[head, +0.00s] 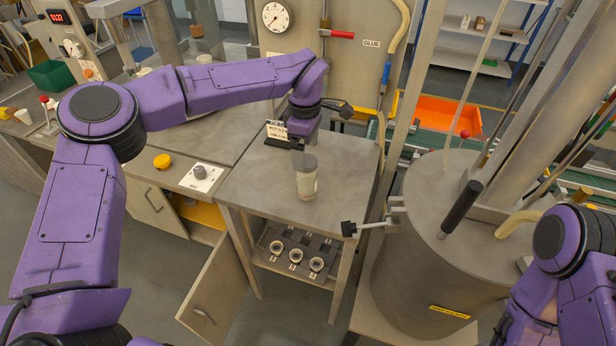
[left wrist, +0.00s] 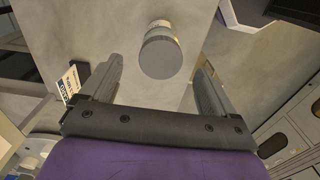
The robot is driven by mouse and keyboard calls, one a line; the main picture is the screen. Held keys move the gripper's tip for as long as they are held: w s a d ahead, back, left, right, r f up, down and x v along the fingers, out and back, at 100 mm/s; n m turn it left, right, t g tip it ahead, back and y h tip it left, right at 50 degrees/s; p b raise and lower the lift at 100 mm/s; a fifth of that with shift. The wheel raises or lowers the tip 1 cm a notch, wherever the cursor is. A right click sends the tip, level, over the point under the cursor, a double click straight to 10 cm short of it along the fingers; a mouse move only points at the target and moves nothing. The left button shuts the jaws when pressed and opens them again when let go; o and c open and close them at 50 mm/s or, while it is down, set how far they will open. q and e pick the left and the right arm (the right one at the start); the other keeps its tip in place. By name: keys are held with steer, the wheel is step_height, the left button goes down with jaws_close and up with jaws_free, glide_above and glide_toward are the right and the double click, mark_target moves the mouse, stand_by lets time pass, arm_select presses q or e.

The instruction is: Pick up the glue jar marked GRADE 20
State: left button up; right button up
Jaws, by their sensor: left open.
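A jar (head: 307,182) with a grey lid and a pale body stands upright on the small grey table, near its middle. It also shows from above in the left wrist view (left wrist: 160,55); its label is not readable in either view. My left gripper (head: 303,150) points down just behind and above the jar in the head view. In the left wrist view my left gripper (left wrist: 161,72) has its fingers wide apart and empty, with the jar ahead in the gap between their tips. The right arm shows at the lower right, its gripper out of frame.
A small sign card (head: 277,131) stands behind the jar on the table (head: 255,185). A rack (head: 290,250) with three round ringed items sits on the shelf below. A large grey drum (head: 435,235) stands to the right, with a black-ended lever (head: 350,228) toward the table.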

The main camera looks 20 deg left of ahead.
mark_target(307, 160)
arm_select(q)
step_height(307, 160, down, 5)
steer(key=shift+d+r+p, duration=0.1)
steer(key=shift+r+p, duration=0.05)
steer(key=shift+p, duration=0.75)
steer(key=shift+f, duration=0.3)
steer(key=c, duration=1.3)
jaws_close()
steer(key=shift+r, duration=0.1)
